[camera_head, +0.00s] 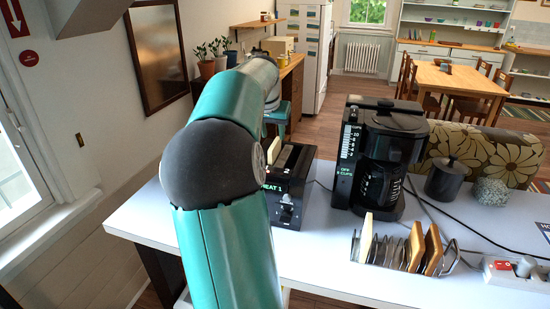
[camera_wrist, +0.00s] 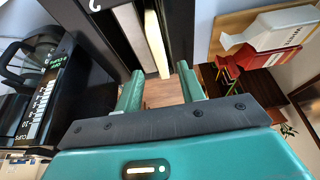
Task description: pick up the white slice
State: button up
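A pale, cream-white slice (camera_wrist: 156,45) stands in a slot of the black toaster (camera_wrist: 178,30) in the wrist view. The toaster also shows in the head view (camera_head: 288,212), partly hidden behind my arm, with a pale slice edge (camera_head: 292,157) at its top. My gripper (camera_wrist: 160,72) is open and empty. Its two green fingers point at the toaster, with the slice's near end seen between their tips. I cannot tell whether they touch it. In the head view my arm hides the gripper.
A metal toast rack (camera_head: 398,262) holds several slices, one pale (camera_head: 366,238) and others browner. A black coffee maker (camera_head: 380,155) stands right of the toaster. A dark jar (camera_head: 446,180), a speckled ball (camera_head: 490,192) and a power strip (camera_head: 515,272) are further right on the white table (camera_head: 325,255).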

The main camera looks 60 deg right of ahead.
aim_at(275, 143)
jog(key=x, duration=0.4)
jog(key=shift+d+f, duration=0.1)
jog(key=shift+f, duration=0.05)
grip_shut()
notch_tip(275, 143, up, 18)
dwell(0.9)
